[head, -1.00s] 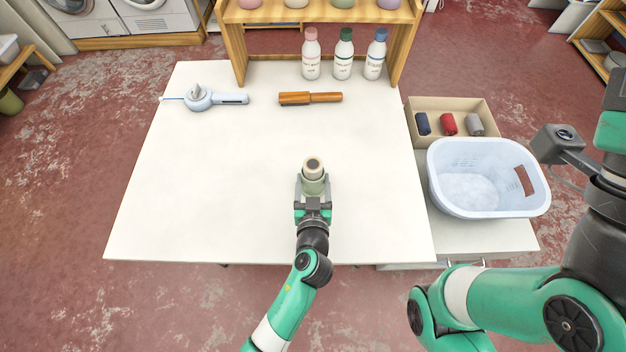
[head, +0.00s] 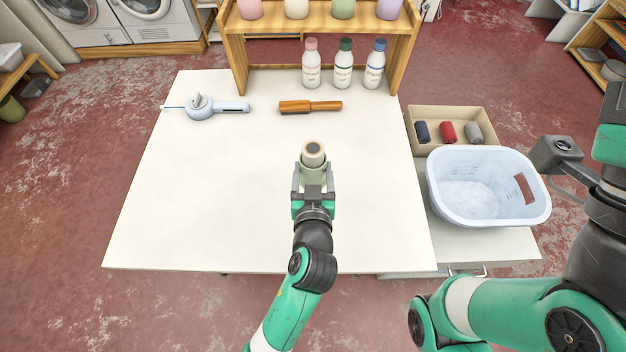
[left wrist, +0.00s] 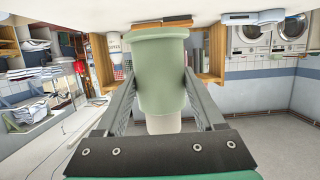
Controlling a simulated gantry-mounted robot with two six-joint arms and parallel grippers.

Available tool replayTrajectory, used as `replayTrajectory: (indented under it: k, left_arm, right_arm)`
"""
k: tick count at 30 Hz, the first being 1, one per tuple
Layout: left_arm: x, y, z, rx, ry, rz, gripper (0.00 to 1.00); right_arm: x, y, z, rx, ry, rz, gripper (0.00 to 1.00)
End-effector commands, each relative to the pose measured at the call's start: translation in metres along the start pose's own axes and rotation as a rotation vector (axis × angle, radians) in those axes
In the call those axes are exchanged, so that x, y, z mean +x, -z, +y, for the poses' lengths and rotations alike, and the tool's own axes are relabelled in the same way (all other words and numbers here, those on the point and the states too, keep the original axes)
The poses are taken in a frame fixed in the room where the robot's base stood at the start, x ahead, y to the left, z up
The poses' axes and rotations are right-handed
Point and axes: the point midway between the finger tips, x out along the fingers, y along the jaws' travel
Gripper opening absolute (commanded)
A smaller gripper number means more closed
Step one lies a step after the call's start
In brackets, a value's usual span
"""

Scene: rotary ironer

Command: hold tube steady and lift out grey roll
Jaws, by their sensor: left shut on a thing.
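My left gripper (head: 313,182) is shut on a pale green tube (head: 314,174), held above the white table near its front middle. A cream end with a dark centre (head: 313,148) shows at the tube's top. In the left wrist view the green tube (left wrist: 160,75) sits between both fingers, with a pale end (left wrist: 163,124) on the near side. A grey roll (head: 473,133) lies in the beige box at the right, beside a red roll (head: 446,132) and a navy roll (head: 422,132). My right arm is at the right; its fingers do not show.
The blue-white basket (head: 488,216) stands in front of the beige box (head: 452,112). A brown-handled tool (head: 310,107) and a light blue tool (head: 205,108) lie at the back of the table (head: 190,210). Three bottles (head: 343,66) stand by the wooden shelf (head: 238,60).

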Motion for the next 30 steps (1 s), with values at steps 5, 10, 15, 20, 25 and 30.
replayTrajectory:
  k: [5, 10, 15, 20, 25, 30]
  left_arm:
    - [-0.002, 0.005, 0.000, 0.001, -0.001, 0.000, 0.17]
    - [-0.001, 0.004, 0.000, 0.001, 0.000, -0.001, 0.17]
    - [0.010, -0.030, -0.001, 0.003, 0.010, -0.005, 0.17]
    - [0.018, -0.060, 0.000, 0.002, 0.002, -0.003, 0.17]
    - [0.019, -0.062, 0.000, 0.000, 0.000, -0.001, 0.17]
    - [0.019, -0.063, 0.000, 0.000, 0.001, -0.001, 0.17]
  right_arm:
    - [0.000, 0.000, 0.000, 0.000, 0.000, 0.000, 0.50]
    - [0.000, 0.000, 0.000, 0.000, 0.000, 0.000, 0.50]
    - [0.000, 0.000, 0.000, 0.000, 0.000, 0.000, 0.50]
    - [0.000, 0.000, 0.000, 0.000, 0.000, 0.000, 0.50]
    - [0.000, 0.000, 0.000, 0.000, 0.000, 0.000, 0.50]
    - [0.000, 0.000, 0.000, 0.000, 0.000, 0.000, 0.50]
